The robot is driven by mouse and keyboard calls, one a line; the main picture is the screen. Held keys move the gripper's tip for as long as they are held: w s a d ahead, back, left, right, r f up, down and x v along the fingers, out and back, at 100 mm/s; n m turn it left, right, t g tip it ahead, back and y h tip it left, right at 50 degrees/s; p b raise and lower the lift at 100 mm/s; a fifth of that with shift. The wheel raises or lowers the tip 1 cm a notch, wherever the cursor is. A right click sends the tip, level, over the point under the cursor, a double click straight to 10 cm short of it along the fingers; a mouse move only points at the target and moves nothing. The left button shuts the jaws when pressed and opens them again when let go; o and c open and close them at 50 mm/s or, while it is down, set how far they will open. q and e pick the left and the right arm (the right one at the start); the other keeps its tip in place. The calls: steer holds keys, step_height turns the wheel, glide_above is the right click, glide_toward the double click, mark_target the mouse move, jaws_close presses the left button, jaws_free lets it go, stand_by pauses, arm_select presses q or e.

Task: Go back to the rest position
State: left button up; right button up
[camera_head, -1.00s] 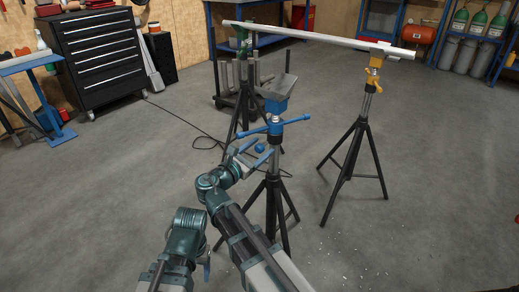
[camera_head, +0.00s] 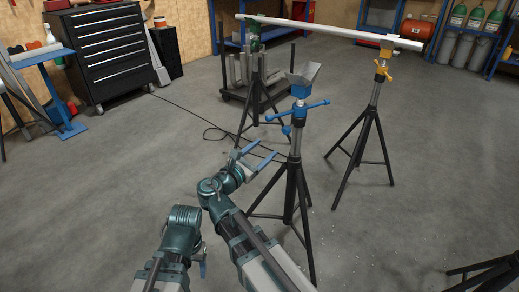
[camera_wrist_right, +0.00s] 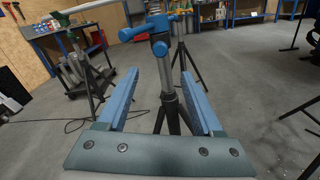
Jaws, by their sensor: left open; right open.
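My right gripper (camera_head: 266,152) is open and empty, left of the blue-headed stand (camera_head: 302,88) in the head view. Its two blue fingers (camera_wrist_right: 158,93) show in the right wrist view, with the stand's post (camera_wrist_right: 168,75) and blue clamp handle (camera_wrist_right: 150,30) beyond them. I see no contact with the stand. My left gripper (camera_head: 203,268) is low and mostly hidden beside my arm; only a bit of blue finger shows.
A long pale pipe (camera_head: 330,31) lies across a green-headed stand (camera_head: 254,40) and a yellow-headed stand (camera_head: 383,65). Black stand legs (camera_head: 488,268) show at lower right. A black tool cabinet (camera_head: 103,55) stands at the back left. The left floor is clear, with a cable.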

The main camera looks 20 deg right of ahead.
steer(key=s+d+f+m+g+y, duration=0.1)
steer(key=s+f+m+g+y, duration=0.35)
steer(key=f+m, duration=0.45)
steer(key=s+d+f+m+g+y, duration=0.2)
steer(key=s+f+m+g+y, duration=0.35)
steer(key=f, duration=0.45)
steer(key=s+a+f+m+g+y, duration=0.1)
steer(key=s+a+m+y, duration=0.1)
steer(key=s+a, duration=0.5)
steer(key=s+a+f+m+y, duration=0.1)
steer(key=s+a+f+m, duration=0.15)
steer(key=a, duration=0.85)
step_height(320, 180, up, 36)
steer(key=p, duration=3.5)
steer(key=shift+s+d+f, duration=0.15)
steer(key=shift+s+d, duration=0.1)
steer(key=shift+s, duration=0.05)
